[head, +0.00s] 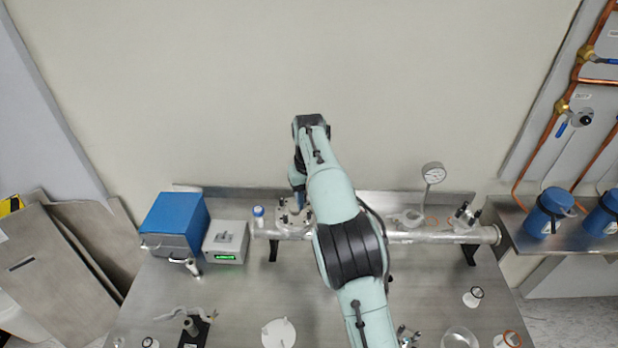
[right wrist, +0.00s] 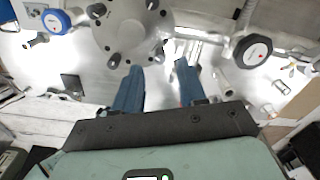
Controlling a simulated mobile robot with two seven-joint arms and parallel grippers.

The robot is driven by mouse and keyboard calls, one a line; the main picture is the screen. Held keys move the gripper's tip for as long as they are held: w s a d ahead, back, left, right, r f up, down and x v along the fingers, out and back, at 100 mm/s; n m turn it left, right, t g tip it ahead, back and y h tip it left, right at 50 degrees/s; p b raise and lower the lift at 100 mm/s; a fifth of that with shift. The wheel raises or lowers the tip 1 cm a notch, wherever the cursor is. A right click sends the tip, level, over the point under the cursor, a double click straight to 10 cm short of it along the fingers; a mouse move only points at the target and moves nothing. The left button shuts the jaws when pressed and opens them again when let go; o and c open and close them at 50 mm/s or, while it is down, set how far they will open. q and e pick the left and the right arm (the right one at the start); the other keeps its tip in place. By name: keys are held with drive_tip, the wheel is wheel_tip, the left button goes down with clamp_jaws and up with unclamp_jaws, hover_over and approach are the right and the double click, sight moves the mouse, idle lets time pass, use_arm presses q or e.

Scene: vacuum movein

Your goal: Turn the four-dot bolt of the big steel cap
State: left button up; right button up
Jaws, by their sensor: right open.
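The big steel cap (right wrist: 130,28) is a round metal disc with several bolts around its rim, at the top of the right wrist view. One bolt (right wrist: 115,60) is at its lower left edge and another (right wrist: 158,52) at its lower right; the dots on them are too small to read. In the head view the cap (head: 290,216) sits on the steel pipe, partly hidden by my arm. My right gripper (right wrist: 157,80) is open, its two blue fingers apart and empty, close to the cap's edge. My left gripper is not in view.
The horizontal pipe (head: 425,237) runs along the back of the bench, with a dial gauge (head: 433,173) on it. A blue box (head: 173,225) and a grey box (head: 226,242) with a green display stand left. Blue canisters (head: 548,213) stand right. Small parts lie in front.

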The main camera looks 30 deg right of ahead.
wheel_tip(320, 180, up, 10)
idle(0.5)
drive_tip(key=shift+f, duration=0.1)
idle(0.4)
